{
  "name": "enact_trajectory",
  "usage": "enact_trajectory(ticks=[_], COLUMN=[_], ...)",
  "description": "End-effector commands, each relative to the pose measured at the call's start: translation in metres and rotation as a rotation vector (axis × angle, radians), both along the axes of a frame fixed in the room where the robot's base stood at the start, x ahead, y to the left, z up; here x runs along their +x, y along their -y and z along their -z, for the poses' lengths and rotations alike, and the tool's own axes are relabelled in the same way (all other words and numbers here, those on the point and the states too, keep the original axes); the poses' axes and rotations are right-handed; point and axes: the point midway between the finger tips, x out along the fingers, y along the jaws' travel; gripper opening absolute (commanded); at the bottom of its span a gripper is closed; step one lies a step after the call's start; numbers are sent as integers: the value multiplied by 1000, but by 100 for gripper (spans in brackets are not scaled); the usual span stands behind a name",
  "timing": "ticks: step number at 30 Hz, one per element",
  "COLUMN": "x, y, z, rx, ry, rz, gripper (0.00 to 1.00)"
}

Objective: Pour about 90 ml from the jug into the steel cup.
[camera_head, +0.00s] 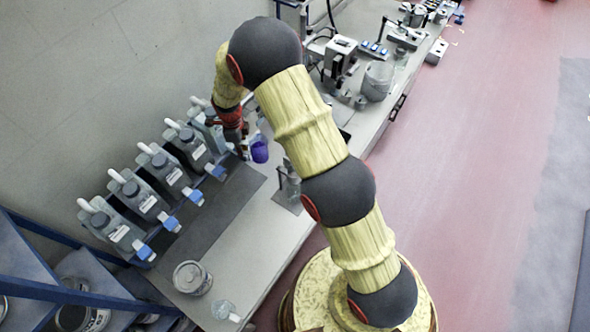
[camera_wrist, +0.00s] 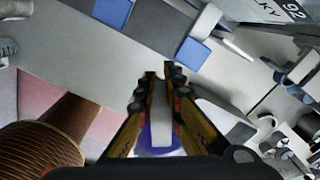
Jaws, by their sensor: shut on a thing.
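My gripper (camera_wrist: 160,80) is shut on a pale grey upright part in the wrist view, apparently the jug's handle. Purple (camera_wrist: 150,143) shows below and behind the fingers there. In the head view the jug (camera_head: 259,148), with purple in it, hangs by the gripper (camera_head: 243,146) and looks roughly upright. Its rim and level are too small to read. A small steel-looking vessel (camera_head: 290,188), perhaps the steel cup, stands on a dark square pad to the lower right of the jug, partly beside my arm. I cannot tell what is in it.
A row of grey dispensers (camera_head: 166,168) with blue-tipped spouts stands along the bench's left side above a dark mat (camera_head: 205,212). A lidded tin (camera_head: 192,277) and a clear vessel (camera_head: 224,310) stand near the bench end. A bucket (camera_head: 377,80) and equipment stand farther back.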

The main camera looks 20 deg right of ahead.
Motion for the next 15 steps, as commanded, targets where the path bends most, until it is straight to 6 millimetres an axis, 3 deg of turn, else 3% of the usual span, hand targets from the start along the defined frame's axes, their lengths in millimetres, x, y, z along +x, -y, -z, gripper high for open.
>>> enact_trajectory(ticks=[6,15], x=[0,0], y=[0,0], z=[-1,-1], rx=[0,0], ry=[1,1], rz=[157,197], gripper=[0,0])
